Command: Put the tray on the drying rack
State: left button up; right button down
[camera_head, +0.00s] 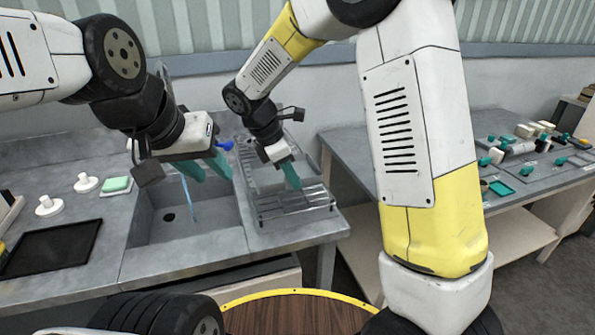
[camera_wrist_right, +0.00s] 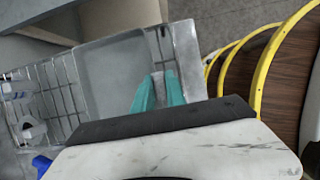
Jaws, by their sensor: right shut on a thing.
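The grey tray (camera_wrist_right: 112,75) shows in the right wrist view as a smooth, rimmed panel between wire bars. In the head view it appears as a plain grey area (camera_head: 308,172) over the drying rack, partly hidden. The wire drying rack (camera_head: 300,207) stands on the counter right of the sink; its bars also show in the wrist view (camera_wrist_right: 60,88). My right gripper (camera_head: 294,184) is shut on the tray's near edge, its teal fingers also in the wrist view (camera_wrist_right: 160,90). I cannot tell whether the tray rests fully.
The sink (camera_head: 165,235) lies left of the rack. A blue piece (camera_head: 226,145) is behind my left gripper. A black flat panel (camera_head: 50,248), a green-topped sponge (camera_head: 117,184) and white knobs (camera_head: 86,182) are at left. A side table (camera_head: 400,135) holds several small items.

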jog(key=shift+w+d, duration=0.2)
jog(key=shift+w, duration=0.15)
notch_tip(320, 180, down, 2)
jog(key=shift+w+f, duration=0.15)
jog(key=shift+f, duration=0.6)
jog(key=shift+f, duration=0.1)
jog(key=c, duration=1.4)
grip_release()
jog(key=shift+o, duration=0.2)
